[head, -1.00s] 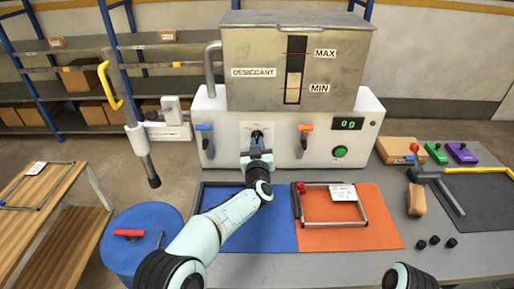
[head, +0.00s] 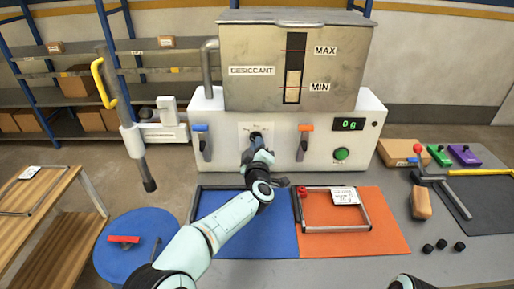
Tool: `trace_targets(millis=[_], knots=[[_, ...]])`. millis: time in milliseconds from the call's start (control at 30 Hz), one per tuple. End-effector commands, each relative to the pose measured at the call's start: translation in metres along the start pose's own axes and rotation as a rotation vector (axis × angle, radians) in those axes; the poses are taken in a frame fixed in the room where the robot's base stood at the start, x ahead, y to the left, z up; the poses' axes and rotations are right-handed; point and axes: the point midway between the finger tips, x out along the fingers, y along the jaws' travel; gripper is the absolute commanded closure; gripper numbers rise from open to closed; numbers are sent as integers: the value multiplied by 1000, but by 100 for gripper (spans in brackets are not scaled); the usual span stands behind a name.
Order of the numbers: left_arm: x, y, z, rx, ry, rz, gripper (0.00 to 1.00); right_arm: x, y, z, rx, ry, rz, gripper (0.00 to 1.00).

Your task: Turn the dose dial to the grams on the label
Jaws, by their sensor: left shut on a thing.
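The white dosing machine (head: 228,175) stands at the back of the table under a metal hopper marked DESICCANT. Its dose dial (head: 256,138) is in the middle of the front face, mostly hidden by my left gripper (head: 257,146). The left gripper is at the dial and shut on it. The display (head: 348,124) reads 0 g. A white label (head: 345,196) lies on the metal frame (head: 366,212) over the orange mat; its writing is too small to read. My right gripper is not in view; only part of my right arm shows at the bottom edge.
A blue-handled lever (head: 202,142) and an orange-handled lever (head: 304,140) flank the dial. A green button (head: 341,154) sits below the display. A red-headed tool, a brown block (head: 421,202) and several black knobs lie at right. A blue stool (head: 119,258) stands at left.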

Motion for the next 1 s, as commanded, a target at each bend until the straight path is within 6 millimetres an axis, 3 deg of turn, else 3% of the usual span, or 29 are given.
trace_targets(millis=[533, 567, 600, 633, 1000], knots=[[0, 0, 0, -29, 1, -1, 100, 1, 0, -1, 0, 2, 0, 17], [0, 0, 0, -29, 1, -1, 81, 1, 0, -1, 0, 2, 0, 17], [0, 0, 0, -28, 1, -1, 68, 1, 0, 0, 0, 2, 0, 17], [0, 0, 0, -28, 1, -1, 62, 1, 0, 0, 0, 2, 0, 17], [-3, 0, 0, -25, 1, 0, 62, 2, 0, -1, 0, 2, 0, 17]])
